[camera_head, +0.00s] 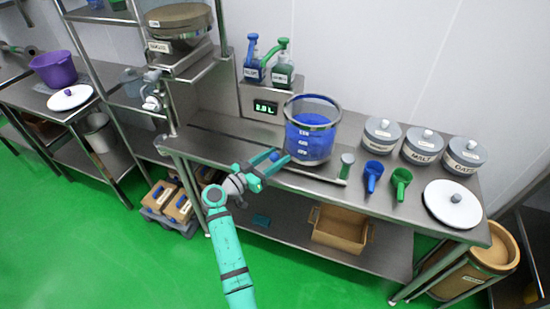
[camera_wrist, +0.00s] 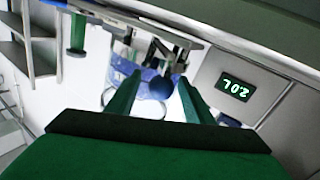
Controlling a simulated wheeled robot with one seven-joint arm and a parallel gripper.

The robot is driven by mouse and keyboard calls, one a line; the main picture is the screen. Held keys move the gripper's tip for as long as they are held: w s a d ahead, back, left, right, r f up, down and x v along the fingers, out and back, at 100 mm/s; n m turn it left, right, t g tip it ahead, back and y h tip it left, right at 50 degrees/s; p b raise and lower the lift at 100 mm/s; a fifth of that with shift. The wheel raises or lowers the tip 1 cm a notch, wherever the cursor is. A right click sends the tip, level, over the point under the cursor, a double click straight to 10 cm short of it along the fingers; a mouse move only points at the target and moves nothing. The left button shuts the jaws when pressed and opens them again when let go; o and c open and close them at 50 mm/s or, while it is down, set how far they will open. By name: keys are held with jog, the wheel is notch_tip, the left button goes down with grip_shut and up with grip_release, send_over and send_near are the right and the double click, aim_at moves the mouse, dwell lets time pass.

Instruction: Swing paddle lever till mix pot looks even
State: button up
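The mix pot (camera_head: 311,133) is a clear marked vessel on the steel bench, with blue contents that look mostly uniform from the head camera. In the wrist view the pot (camera_wrist: 122,48) is upside down and partly hidden. A blue ball knob (camera_head: 274,156), seemingly the paddle lever's end, is at the pot's front left. It also shows in the wrist view (camera_wrist: 162,88). My gripper (camera_head: 264,165) is open at the knob. Its green fingertips (camera_wrist: 158,90) are apart on either side of the knob, with gaps visible; the lever's link to the pot is unclear.
A green-topped post (camera_head: 346,164) stands right of the pot. Blue and green scoops (camera_head: 385,180) and several lidded tins (camera_head: 422,146) lie further right. Pump bottles (camera_head: 268,66) stand behind, above a lit display (camera_head: 265,107). The bench's left part is mostly clear.

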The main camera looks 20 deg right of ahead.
jog(key=shift+a, duration=0.1)
jog(key=v, duration=1)
jog(key=shift+s+a, duration=0.25)
